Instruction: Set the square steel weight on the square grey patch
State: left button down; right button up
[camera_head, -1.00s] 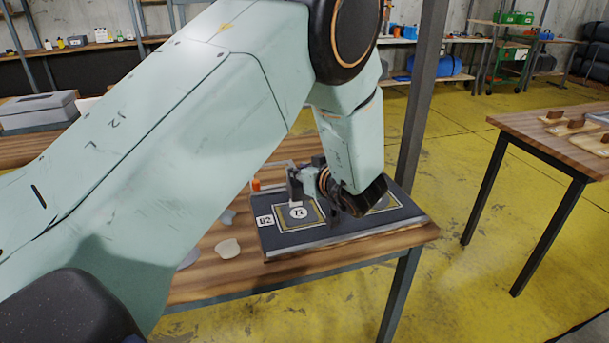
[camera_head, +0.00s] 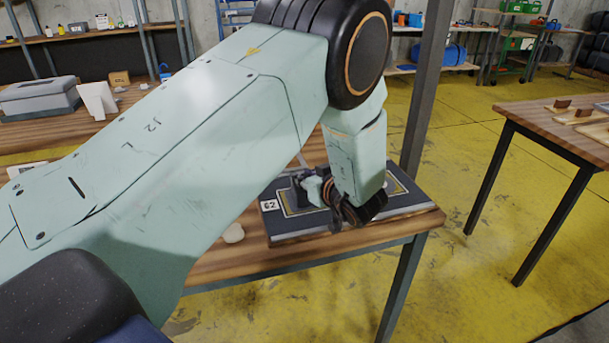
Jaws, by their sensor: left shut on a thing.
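My left gripper (camera_head: 318,190) is over the left part of a dark board (camera_head: 412,205) on the wooden table. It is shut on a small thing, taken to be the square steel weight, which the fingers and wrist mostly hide. Below it is a framed patch (camera_head: 290,208) with a pale and yellow outline, mostly covered by the gripper. I cannot tell whether the held thing touches the patch. A second outlined patch at the board's right is partly hidden by my wrist. A white label (camera_head: 270,205) is at the board's left edge. My right gripper is not in view.
A pale flat piece (camera_head: 233,233) lies on the table left of the board. A grey case (camera_head: 40,97) and a white stand (camera_head: 98,100) are at the back left. A dark post (camera_head: 425,90) rises behind the board. Another wooden table (camera_head: 550,125) is at the right.

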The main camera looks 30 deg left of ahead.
pick_arm(q)
jog(key=c, duration=1.1)
grip_release()
jog(key=shift+f, duration=0.15)
jog(key=shift+d+r, duration=0.1)
jog(key=shift+r, duration=0.15)
jog(key=shift+s+d+r+p, duration=0.15)
jog(key=shift+d+p, duration=0.1)
jog(key=shift+p, duration=0.25)
jog(key=p+v, duration=1.1)
jog(key=p, duration=0.4)
